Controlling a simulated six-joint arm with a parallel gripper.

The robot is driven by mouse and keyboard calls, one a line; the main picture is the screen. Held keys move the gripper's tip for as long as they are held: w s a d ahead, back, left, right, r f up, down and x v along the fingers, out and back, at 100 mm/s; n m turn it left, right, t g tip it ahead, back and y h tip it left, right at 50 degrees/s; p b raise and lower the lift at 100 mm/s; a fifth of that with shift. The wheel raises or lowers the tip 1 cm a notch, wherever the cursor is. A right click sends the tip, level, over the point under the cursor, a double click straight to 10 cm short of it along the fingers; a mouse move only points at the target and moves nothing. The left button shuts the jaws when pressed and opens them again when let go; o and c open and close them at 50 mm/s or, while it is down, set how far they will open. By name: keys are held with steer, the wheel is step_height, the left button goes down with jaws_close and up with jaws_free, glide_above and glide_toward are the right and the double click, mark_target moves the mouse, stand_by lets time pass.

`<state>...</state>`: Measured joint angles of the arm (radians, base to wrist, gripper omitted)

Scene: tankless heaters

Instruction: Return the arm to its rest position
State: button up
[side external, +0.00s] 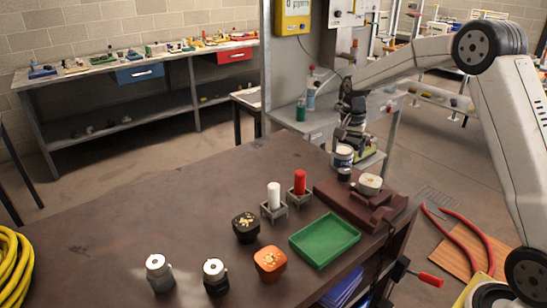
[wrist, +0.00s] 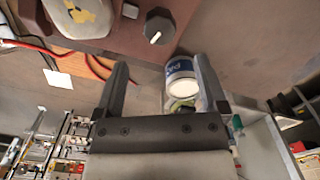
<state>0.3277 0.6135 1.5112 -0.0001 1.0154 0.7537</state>
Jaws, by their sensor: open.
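My gripper (side external: 350,138) is open, with its fingers pointing down, over the far right end of the brown table (side external: 150,185). A white and blue can (side external: 343,156) appears just below the fingers in the side view. In the wrist view my gripper (wrist: 160,75) shows two spread fingers with nothing clamped between them. The can (wrist: 182,78) shows near the right finger; I cannot tell whether they touch.
A brown block fixture (side external: 345,203) with a dark knob (wrist: 158,27) stands close to the can. A green tray (side external: 325,240), white and red cylinders in holders, and several small parts stand on the table. A grey upright panel (side external: 290,75) rises behind. The table's left middle is clear.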

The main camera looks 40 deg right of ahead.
steer(key=s+a+f+n+t, duration=0.2)
steer(key=s+a+f+n, duration=0.1)
steer(key=s+a+n, duration=0.9)
steer(key=s+a, duration=0.4)
steer(key=s, duration=0.4)
steer(key=shift+s+a+f+t, duration=0.25)
steer(key=shift+f+t, duration=0.05)
